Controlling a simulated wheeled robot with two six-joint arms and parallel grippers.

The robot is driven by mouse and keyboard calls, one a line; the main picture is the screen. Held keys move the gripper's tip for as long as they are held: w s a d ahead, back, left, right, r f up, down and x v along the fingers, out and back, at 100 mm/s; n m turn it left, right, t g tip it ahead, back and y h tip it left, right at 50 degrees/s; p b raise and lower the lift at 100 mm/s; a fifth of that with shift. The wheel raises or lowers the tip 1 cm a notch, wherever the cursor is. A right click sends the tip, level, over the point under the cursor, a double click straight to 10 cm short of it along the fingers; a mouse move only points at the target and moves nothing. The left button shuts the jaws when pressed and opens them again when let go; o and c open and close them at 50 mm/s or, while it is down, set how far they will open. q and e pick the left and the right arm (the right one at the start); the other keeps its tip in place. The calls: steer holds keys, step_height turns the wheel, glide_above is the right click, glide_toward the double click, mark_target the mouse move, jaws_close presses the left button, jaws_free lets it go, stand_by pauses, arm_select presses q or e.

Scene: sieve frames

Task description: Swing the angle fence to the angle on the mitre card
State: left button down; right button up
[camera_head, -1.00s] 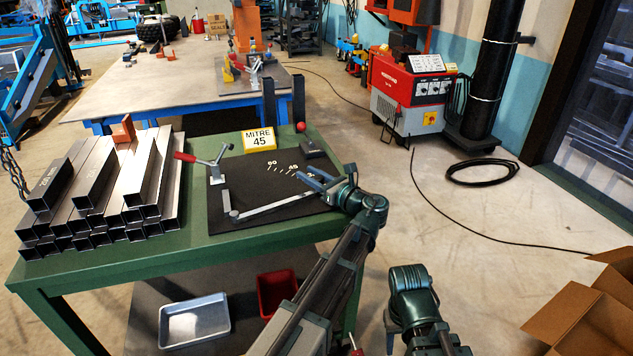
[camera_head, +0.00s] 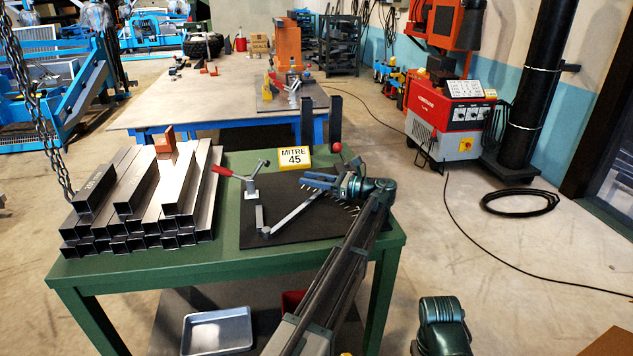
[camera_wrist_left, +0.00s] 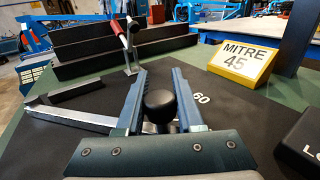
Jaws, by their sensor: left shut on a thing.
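The angle fence (camera_head: 292,214) is a grey bar on a dark plate (camera_head: 285,238) on the green bench; it slants up and right from its pivot. My left gripper (camera_head: 318,183) is at its far end, shut on its black knob (camera_wrist_left: 159,101). The fence bar shows left of the knob in the left wrist view (camera_wrist_left: 75,118). A white "60" (camera_wrist_left: 201,98) is just right of the fingers; other scale marks are partly hidden by my arm. The yellow-edged mitre card (camera_head: 295,157) reads "MITRE 45". My right gripper is out of view.
A red-handled clamp (camera_head: 250,185) stands at the plate's left back. Stacked steel tubes (camera_head: 140,200) fill the bench's left side. A black block (camera_wrist_left: 303,140) lies right of the fingers in the left wrist view. Two dark posts (camera_head: 308,120) rise behind the card.

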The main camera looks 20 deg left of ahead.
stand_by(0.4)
arm_select(q)
steer(key=c, duration=0.5)
jaws_free()
steer(key=shift+c, duration=0.2)
steer(key=d, duration=0.9)
steer(key=w+d, duration=0.1)
steer(key=d, duration=0.3)
steer(key=shift+d, duration=0.35)
